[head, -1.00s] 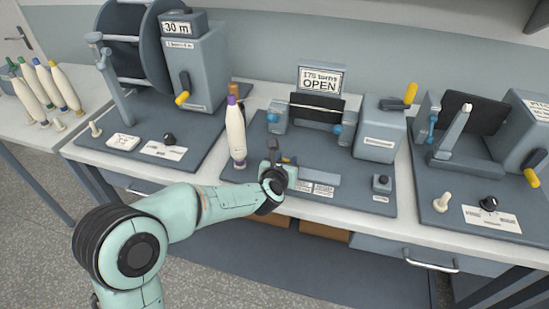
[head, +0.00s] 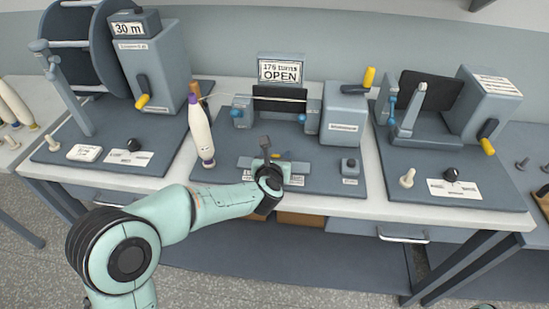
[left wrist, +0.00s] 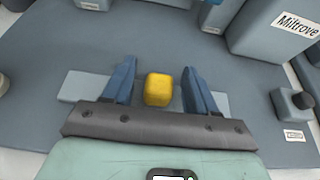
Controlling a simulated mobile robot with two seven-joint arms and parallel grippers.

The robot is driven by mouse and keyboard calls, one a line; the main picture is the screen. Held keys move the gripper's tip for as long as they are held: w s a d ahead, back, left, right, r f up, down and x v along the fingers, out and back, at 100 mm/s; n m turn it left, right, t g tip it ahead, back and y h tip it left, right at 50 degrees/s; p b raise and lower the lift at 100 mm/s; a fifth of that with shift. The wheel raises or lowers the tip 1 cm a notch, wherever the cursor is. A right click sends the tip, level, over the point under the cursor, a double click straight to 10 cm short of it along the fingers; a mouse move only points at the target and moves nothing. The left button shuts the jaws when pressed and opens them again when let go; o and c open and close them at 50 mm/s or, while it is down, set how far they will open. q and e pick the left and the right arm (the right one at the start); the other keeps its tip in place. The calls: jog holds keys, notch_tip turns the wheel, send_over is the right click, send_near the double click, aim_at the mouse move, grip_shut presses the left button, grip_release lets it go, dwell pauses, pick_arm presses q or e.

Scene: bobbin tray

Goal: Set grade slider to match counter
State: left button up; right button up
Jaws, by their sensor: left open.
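The counter sign (head: 281,71) stands at the back of the middle station and appears to read "175 turns" above "OPEN". The grade slider's yellow knob (left wrist: 158,89) sits on a pale blue-grey bar (left wrist: 84,87) in the left wrist view. My left gripper (left wrist: 160,80) is open, with one finger on each side of the knob and a gap on both sides. In the head view my left gripper (head: 271,163) is over the bar at the station's front and hides much of it and its labels. My right gripper is not in view.
A cream bobbin (head: 200,132) stands left of my left gripper. A grey box with a yellow-handled crank (head: 369,78) and a small button block (head: 349,166) are to the right. Other stations stand on both sides. The drawer handle (head: 403,236) is below the bench edge.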

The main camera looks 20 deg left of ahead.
pick_arm(q)
jog(key=v, duration=1.3)
jog(key=shift+s+d, duration=0.1)
jog(key=shift+s, duration=0.1)
